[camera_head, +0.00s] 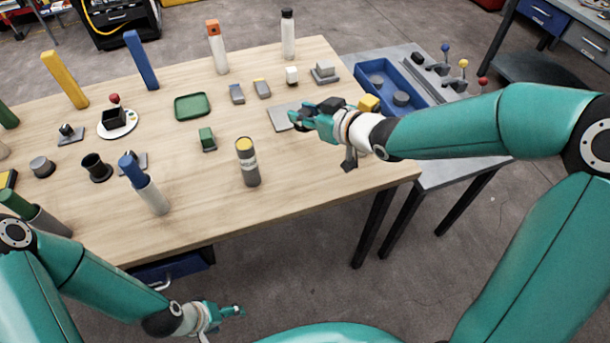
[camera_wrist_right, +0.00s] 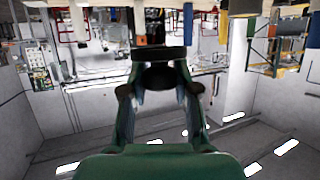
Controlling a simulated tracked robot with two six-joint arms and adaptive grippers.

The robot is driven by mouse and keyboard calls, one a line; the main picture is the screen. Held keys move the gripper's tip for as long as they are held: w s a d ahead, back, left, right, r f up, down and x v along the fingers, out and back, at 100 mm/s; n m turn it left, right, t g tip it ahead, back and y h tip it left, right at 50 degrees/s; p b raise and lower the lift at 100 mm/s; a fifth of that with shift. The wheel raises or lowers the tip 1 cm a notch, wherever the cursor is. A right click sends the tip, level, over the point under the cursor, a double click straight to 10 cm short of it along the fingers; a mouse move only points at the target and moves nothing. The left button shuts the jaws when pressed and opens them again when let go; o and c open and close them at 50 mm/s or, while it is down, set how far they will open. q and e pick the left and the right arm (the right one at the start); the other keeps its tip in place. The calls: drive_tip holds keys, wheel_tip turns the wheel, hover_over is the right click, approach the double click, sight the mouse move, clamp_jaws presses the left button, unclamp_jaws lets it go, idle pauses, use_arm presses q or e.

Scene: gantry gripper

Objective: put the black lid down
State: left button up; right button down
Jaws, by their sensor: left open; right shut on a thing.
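My right gripper (camera_head: 312,117) reaches in from the right over the table's right part and is shut on the black lid (camera_head: 332,103). In the right wrist view the lid (camera_wrist_right: 160,53) is dark and sits between the two fingertips (camera_wrist_right: 160,85). In the head view a flat grey plate (camera_head: 281,118) lies just left of and partly behind the gripper. I cannot tell how far the lid is above the table. My left gripper (camera_head: 232,312) is open and empty, low in front of the table's front edge.
On the wooden table (camera_head: 300,195) stand a grey cylinder with a yellow top (camera_head: 247,163), a green tray (camera_head: 192,105), a green block (camera_head: 207,139) and a white bottle with a black cap (camera_head: 288,36). A blue bin (camera_head: 377,72) is on the grey side table. The table's front right is bare.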

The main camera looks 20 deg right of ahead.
drive_tip(key=shift+d+r, duration=0.65)
drive_tip(key=shift+r, duration=0.1)
drive_tip(key=shift+d, duration=0.15)
drive_tip(key=b, duration=0.2)
hover_over(310, 172)
wheel_tip(310, 172, down, 15)
drive_tip(key=shift+f, duration=0.15)
drive_tip(key=shift+f+p, duration=0.4)
drive_tip(key=shift+f, duration=1.75)
drive_tip(key=c, duration=0.9)
unclamp_jaws()
drive_tip(key=shift+o, duration=0.2)
